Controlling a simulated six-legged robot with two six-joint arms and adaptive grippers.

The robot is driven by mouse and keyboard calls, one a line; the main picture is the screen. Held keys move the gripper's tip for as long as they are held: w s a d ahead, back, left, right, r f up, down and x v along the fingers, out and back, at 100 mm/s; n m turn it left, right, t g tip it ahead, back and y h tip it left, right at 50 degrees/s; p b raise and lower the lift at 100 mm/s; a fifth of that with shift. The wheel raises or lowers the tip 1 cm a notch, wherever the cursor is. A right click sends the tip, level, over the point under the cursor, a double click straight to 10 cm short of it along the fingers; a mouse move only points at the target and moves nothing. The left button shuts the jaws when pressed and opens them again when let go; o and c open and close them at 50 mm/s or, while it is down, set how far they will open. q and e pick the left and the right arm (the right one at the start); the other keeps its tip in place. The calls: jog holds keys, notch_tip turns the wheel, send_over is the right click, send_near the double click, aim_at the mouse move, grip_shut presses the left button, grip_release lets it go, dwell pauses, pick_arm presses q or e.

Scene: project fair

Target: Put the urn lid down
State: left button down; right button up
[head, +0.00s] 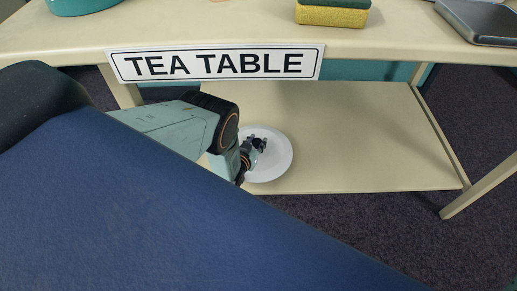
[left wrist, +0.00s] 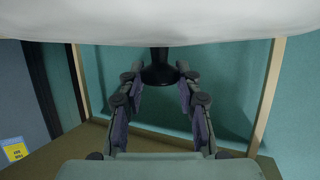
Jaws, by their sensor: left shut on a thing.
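The urn lid (head: 279,163) is a round white disc with a black knob. In the head view it is over the lower shelf (head: 350,130) of the tea table. My left gripper (head: 258,143) reaches in under the table top and is shut on the lid's knob. In the left wrist view the black knob (left wrist: 158,70) sits between the fingertips of my left gripper (left wrist: 158,82), and the white lid (left wrist: 160,25) fills the top edge. I cannot tell whether the lid touches the shelf. My right gripper is not in view.
A TEA TABLE sign (head: 214,64) hangs on the front edge of the table top (head: 200,35). On top are a yellow sponge (head: 332,14), a grey tray (head: 482,22) and a teal round thing (head: 82,4). The shelf right of the lid is bare. A table leg (head: 480,187) stands at right.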

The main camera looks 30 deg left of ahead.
aim_at(256, 148)
pick_arm(q)
jog(key=shift+s+f, duration=0.15)
jog(key=shift+s+f+b, duration=0.1)
jog(key=shift+f+b, duration=0.3)
jog(key=shift+b, duration=0.2)
jog(key=shift+w+f+b, duration=0.15)
jog(key=shift+f+b, duration=0.05)
jog(key=shift+f, duration=0.4)
jog(key=shift+w+f+b, duration=0.15)
jog(key=shift+f, duration=0.4)
jog(key=shift+s+r, duration=0.2)
jog(key=shift+r, duration=0.1)
jog(key=c, duration=1.2)
grip_release()
jog(key=shift+f, duration=0.3)
jog(key=shift+o, duration=1.3)
jog(key=shift+r, duration=0.1)
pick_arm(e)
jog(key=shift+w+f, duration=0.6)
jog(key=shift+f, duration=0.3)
